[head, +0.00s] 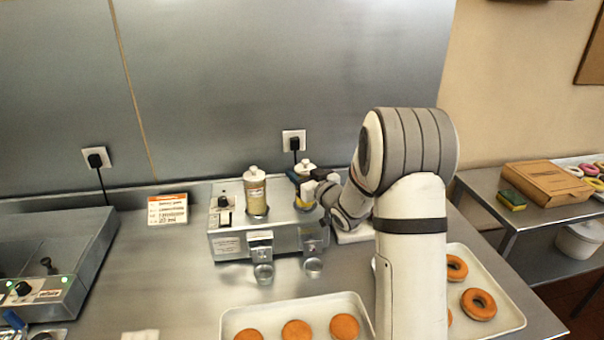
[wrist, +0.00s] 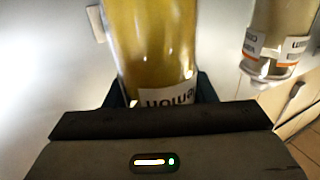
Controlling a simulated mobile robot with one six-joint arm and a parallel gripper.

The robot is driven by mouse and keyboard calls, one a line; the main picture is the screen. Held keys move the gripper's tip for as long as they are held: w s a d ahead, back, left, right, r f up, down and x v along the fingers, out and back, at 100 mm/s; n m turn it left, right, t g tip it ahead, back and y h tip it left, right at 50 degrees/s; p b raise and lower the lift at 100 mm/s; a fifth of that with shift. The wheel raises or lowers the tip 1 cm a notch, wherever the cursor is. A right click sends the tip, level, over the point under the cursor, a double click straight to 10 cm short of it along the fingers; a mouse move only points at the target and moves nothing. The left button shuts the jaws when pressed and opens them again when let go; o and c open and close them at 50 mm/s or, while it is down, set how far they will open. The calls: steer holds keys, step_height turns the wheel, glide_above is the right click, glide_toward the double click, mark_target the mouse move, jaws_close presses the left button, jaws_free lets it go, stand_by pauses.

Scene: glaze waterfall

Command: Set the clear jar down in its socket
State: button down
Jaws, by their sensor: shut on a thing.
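My gripper (head: 309,190) is at the right end of the steel dispenser (head: 228,243), shut on a see-through jar with a white lid (head: 306,166). In the wrist view this jar holds yellow contents (wrist: 152,45), and its partly hidden label (wrist: 172,97) seems to read "lemon". My gripper hides its base, so I cannot tell whether it is seated or just above the dispenser. A second see-through jar (head: 255,193), with a white lid and pale contents, stands upright on the dispenser to the left. It also shows in the wrist view (wrist: 284,30). I read no "clear" label.
An orange-edged card (head: 167,209) stands left. The steel wall is close behind.

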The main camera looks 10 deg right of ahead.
steer(key=shift+f+b, duration=0.2)
steer(key=shift+b, duration=0.1)
steer(key=c, duration=0.5)
jaws_free()
steer(key=shift+f, duration=0.1)
steer(key=shift+s+d, duration=0.15)
steer(key=shift+s, duration=0.05)
steer(key=s+d+r+m+g+h+b, duration=0.1)
steer(key=s+d+m+g+h, duration=0.2)
steer(key=s, duration=0.7)
steer(key=s+d+m+g+h+b, duration=0.1)
steer(key=s+d+g+h, duration=0.3)
steer(key=s, duration=0.6)
steer(key=s+a+g, duration=0.2)
steer(key=s, duration=0.5)
steer(key=s+a+f+g, duration=0.1)
steer(key=s+a+g, duration=0.1)
steer(key=s, duration=0.5)
steer(key=s+a+f+g, duration=0.1)
steer(key=s+a+g, duration=0.1)
steer(key=s, duration=0.5)
steer(key=shift+s+a+f, duration=0.1)
steer(key=shift+a+f, duration=0.05)
steer(key=shift+a, duration=0.1)
